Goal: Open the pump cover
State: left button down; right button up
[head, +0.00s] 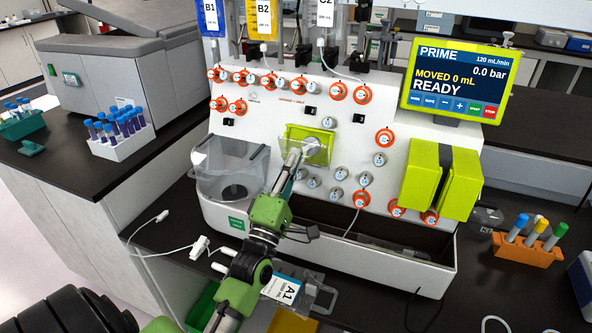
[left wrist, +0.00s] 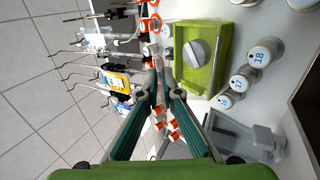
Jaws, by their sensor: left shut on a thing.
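The pump (head: 325,136) is a lime-green block on the white front panel of the cell processor, with a clear cover (head: 317,152) over its face. In the left wrist view the pump (left wrist: 222,58) shows its green frame and a round grey rotor (left wrist: 193,52) behind the clear cover. My left gripper (head: 293,158) is at the cover's left edge in the head view. In the left wrist view its fingertips (left wrist: 159,68) come together beside the pump, shut on the cover's edge. The exact contact is too small to see clearly. My right gripper is not in view.
A clear canister (head: 230,172) stands left of the pump. A closed green block (head: 440,180) and a display (head: 455,80) are at right. Numbered knobs (left wrist: 262,53) and orange-ringed valves surround the pump. An orange tube rack (head: 525,250) stands at right.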

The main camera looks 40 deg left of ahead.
pick_arm(q)
notch_tip(320, 180, down, 6)
jog(key=s+b, duration=0.2)
jog(key=b, duration=0.1)
jog(key=shift+d+f, duration=0.15)
jog(key=shift+d, duration=0.15)
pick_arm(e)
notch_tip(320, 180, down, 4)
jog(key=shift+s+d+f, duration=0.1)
